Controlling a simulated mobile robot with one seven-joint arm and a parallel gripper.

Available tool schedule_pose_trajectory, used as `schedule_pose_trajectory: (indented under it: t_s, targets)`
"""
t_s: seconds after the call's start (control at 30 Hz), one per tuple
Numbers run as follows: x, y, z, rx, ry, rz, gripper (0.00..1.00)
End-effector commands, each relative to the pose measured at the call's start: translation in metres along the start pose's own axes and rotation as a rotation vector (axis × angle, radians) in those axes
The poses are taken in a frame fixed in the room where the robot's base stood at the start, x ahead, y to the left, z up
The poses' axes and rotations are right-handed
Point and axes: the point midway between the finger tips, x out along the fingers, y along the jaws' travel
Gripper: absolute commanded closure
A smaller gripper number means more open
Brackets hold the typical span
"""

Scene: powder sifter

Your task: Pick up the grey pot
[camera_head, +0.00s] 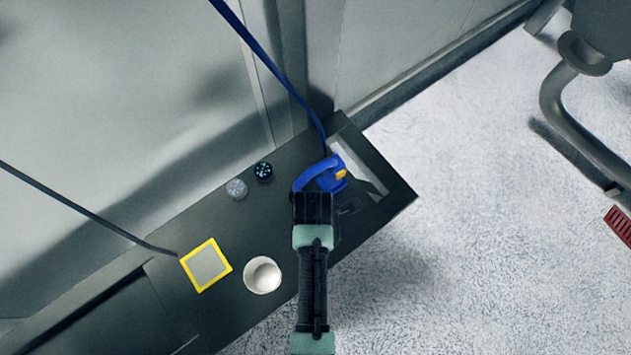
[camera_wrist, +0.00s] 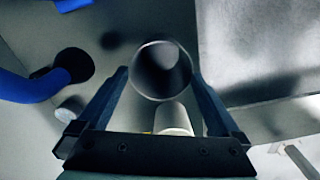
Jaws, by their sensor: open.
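In the wrist view a round grey pot (camera_wrist: 162,68), seen from above with a dark inside and a lighter rim, lies between the tips of my open gripper (camera_wrist: 160,77). One finger is on each side of it, and I cannot tell whether either touches it. In the head view my gripper (camera_head: 312,207) is over the right part of the dark table, beside a blue device. I cannot pick out the same pot for certain there; the gripper and arm may hide it.
The dark table (camera_head: 235,310) holds a white cup (camera_head: 262,275), a yellow-framed square pad (camera_head: 206,265), a grey round piece (camera_head: 236,189) and a dark speckled one (camera_head: 263,171). The blue device (camera_head: 321,174) has a yellow part. Cables hang above. Open floor (camera_head: 470,200) lies right.

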Motion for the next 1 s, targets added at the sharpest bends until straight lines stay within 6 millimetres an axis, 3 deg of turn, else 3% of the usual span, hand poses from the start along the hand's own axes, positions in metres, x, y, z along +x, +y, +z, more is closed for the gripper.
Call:
schedule_pose_trajectory:
  t_s: [0.27, 0.53, 0.87, 1.0]
  targets:
    - [0.021, 0.000, 0.001, 0.002, 0.000, -0.001, 0.00]
    - [0.057, 0.001, 0.002, 0.002, 0.000, 0.000, 0.00]
    - [0.062, 0.001, 0.002, 0.002, -0.001, 0.002, 0.00]
    - [0.062, 0.001, 0.002, 0.002, -0.001, 0.002, 0.25]
